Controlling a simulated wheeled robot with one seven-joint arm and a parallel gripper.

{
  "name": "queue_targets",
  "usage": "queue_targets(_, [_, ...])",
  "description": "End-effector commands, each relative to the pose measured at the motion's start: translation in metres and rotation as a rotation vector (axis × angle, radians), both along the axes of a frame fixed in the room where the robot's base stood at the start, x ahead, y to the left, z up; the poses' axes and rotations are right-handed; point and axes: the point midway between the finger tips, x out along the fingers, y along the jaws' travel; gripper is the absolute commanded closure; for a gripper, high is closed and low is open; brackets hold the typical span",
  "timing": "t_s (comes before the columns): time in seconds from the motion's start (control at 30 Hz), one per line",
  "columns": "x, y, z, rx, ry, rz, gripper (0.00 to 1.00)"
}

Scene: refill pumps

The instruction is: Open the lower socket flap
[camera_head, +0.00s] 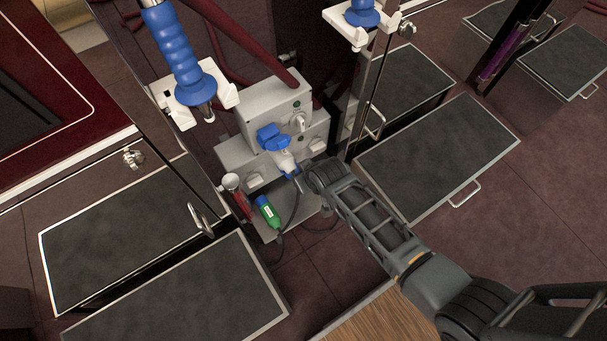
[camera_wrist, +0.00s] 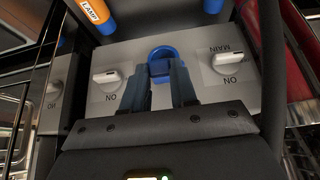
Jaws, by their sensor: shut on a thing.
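My gripper (camera_head: 302,176) reaches to the lower front of the box from the right. In the wrist view, my gripper (camera_wrist: 162,76) has its two dark fingers closed in on a round blue socket flap (camera_wrist: 161,55) on a grey panel. The fingers cover part of the flap, and its opening angle cannot be told.
Rotary switches (camera_wrist: 228,60) and (camera_wrist: 107,76) flank the flap closely. An orange lamp plug (camera_wrist: 97,12) is near the upper edge. A green plug (camera_head: 268,211) and dark cable (camera_head: 291,215) lie below the box. A step panel (camera_head: 437,157) stands to the right.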

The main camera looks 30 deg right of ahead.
Motion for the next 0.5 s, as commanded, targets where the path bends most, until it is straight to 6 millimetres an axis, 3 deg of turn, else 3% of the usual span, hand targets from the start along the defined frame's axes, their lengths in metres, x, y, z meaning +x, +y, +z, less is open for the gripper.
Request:
queue_targets(0.17, [0.0001,0.0000,-0.0003,0.000,-0.001,0.000,1.00])
queue_targets(0.2, [0.0001,0.0000,-0.0003,0.000,-0.001,0.000,0.69])
queue_targets(0.43, [0.0001,0.0000,-0.0003,0.000,-0.001,0.000,0.47])
queue_targets(0.5, [0.0001,0.0000,-0.0002,0.000,-0.001,0.000,0.47])
